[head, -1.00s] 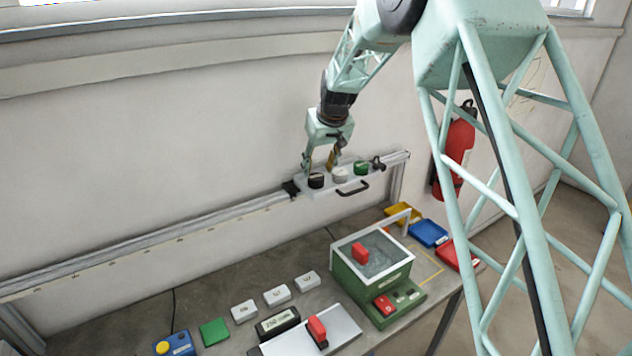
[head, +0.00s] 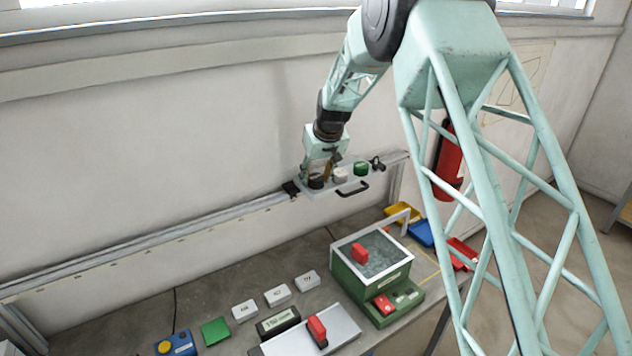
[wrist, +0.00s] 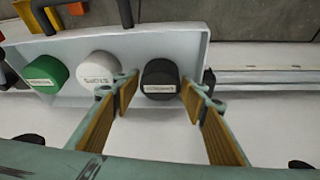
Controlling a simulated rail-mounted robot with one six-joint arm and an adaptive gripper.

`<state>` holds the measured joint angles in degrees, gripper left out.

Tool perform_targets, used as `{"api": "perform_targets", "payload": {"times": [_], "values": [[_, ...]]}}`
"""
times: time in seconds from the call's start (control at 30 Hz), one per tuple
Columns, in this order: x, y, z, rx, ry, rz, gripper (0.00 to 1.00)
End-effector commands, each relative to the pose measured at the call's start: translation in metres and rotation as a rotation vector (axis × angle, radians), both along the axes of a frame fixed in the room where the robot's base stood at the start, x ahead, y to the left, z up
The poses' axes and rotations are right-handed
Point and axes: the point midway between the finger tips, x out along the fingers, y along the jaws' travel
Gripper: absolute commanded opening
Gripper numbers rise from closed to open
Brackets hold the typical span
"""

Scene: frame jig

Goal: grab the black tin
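The black tin (wrist: 160,78) is a short round tin with a pale label. It stands on a white tray (wrist: 178,42) on the wall rail, at the tray's left end in the head view (head: 316,182). A white tin (wrist: 99,70) and a green tin (wrist: 46,73) stand beside it in a row. My gripper (wrist: 157,88) is open, with one finger on each side of the black tin. One finger lies between the black and white tins. I cannot tell whether the fingers touch the tin. In the head view my gripper (head: 319,176) is low over it.
The tray has a dark handle (head: 352,189) at its front. Below on the bench are a green box with a clear top (head: 366,293), white blocks (head: 277,296), a scale (head: 325,335), and red, blue and yellow bins. A fire extinguisher (head: 448,165) hangs on the wall.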

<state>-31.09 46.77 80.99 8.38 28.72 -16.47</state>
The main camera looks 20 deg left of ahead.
Motion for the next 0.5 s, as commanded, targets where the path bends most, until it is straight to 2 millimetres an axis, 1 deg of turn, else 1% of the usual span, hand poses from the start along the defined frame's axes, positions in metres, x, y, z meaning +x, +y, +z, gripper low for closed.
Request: {"api": "perform_targets", "payload": {"times": [0.5], "values": [[0.0, -0.0001, 0.0004, 0.0, 0.0, 0.0, 0.39]]}}
